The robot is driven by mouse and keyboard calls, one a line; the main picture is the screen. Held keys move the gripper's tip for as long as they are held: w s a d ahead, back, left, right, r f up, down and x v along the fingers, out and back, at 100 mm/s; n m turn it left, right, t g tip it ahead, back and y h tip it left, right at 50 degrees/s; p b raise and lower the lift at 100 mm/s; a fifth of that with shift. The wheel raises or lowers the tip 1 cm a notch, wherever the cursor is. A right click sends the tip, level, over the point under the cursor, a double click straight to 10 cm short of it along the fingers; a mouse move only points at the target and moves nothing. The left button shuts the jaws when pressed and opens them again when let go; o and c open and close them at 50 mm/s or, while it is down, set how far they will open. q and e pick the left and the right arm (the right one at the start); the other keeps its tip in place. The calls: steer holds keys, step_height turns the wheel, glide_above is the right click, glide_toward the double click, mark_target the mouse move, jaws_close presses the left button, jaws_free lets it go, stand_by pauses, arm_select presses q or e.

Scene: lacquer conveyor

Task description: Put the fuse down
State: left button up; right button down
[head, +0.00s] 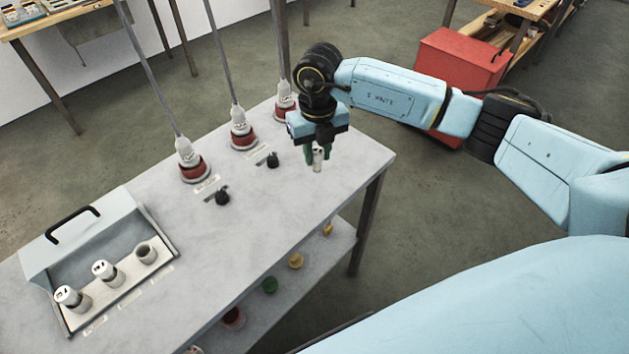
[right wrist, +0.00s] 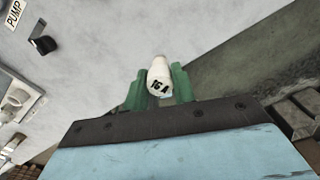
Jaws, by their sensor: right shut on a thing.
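My right gripper (head: 317,155) is over the right end of the grey table and shut on a white fuse (head: 317,164). In the right wrist view the fuse (right wrist: 160,78) sits between the green fingers (right wrist: 155,88), with "16 A" on its end facing the camera. I cannot tell whether its lower end touches the tabletop. My left gripper is not in view.
The table (head: 250,215) has free room at its right. An open fuse box (head: 38,262) at the left holds two white fuses (head: 105,271) and an empty-looking holder (head: 146,253). Red sockets with plugs (head: 195,167) and black knobs (head: 222,197) line the back.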

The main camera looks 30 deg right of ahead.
mark_target(317, 150)
steer(key=shift+f, duration=3.5)
steer(key=shift+f, duration=0.2)
steer(key=c, duration=1.1)
jaws_free()
steer(key=shift+c, duration=0.2)
steer(key=shift+r, duration=0.1)
step_height(317, 150, up, 12)
steer(key=shift+r, duration=0.1)
